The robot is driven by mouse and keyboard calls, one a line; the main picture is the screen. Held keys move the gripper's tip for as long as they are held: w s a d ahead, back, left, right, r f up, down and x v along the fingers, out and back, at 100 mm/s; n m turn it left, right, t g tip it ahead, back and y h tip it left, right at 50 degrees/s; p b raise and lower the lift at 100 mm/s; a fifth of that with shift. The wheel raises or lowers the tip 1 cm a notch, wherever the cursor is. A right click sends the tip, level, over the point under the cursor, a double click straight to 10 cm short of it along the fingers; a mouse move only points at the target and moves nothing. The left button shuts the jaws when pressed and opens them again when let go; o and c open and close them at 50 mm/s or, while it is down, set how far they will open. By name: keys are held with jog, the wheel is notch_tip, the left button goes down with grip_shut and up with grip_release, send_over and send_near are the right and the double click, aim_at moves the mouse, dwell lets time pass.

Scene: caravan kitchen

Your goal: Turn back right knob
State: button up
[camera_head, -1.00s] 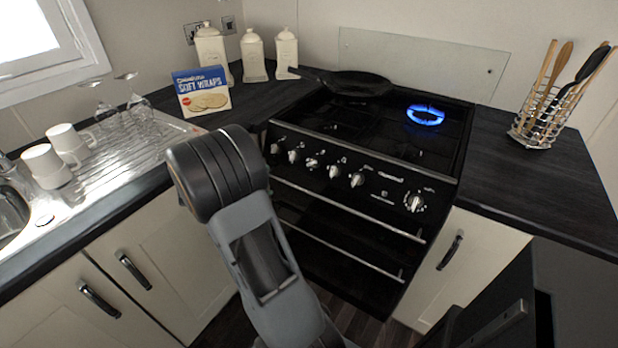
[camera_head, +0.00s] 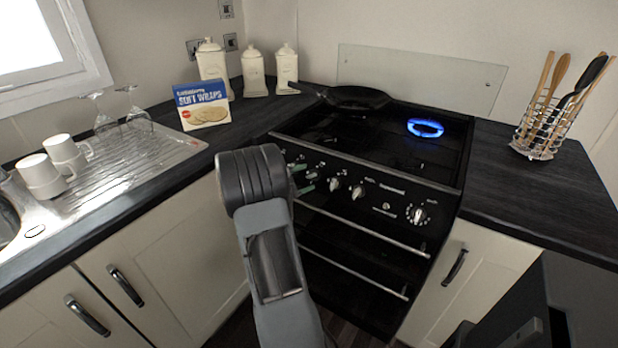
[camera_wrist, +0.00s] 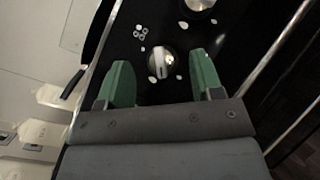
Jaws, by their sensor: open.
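The stove (camera_head: 370,215) has a row of silver knobs on its black front panel. Two of these knobs (camera_head: 334,184) (camera_head: 358,192) show right of my gripper, and a larger knob (camera_head: 418,215) sits farther right. The back right burner (camera_head: 425,128) has a blue flame. My gripper (camera_head: 303,179) is open at the panel's left part, its green fingers partly hidden by my arm. In the wrist view, one silver knob (camera_wrist: 161,62) appears between the two spread fingers, with no visible contact. Another knob (camera_wrist: 200,4) is cut off at the top edge.
A black pan (camera_head: 352,98) sits on the back left of the hob. Oven rails (camera_head: 365,228) run below the knobs. A utensil rack (camera_head: 540,140) stands on the right counter. A wraps box (camera_head: 202,105), canisters (camera_head: 253,65) and mugs (camera_head: 62,152) are on the left.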

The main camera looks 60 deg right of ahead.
jog(key=shift+x, duration=0.95)
jog(key=c, duration=0.9)
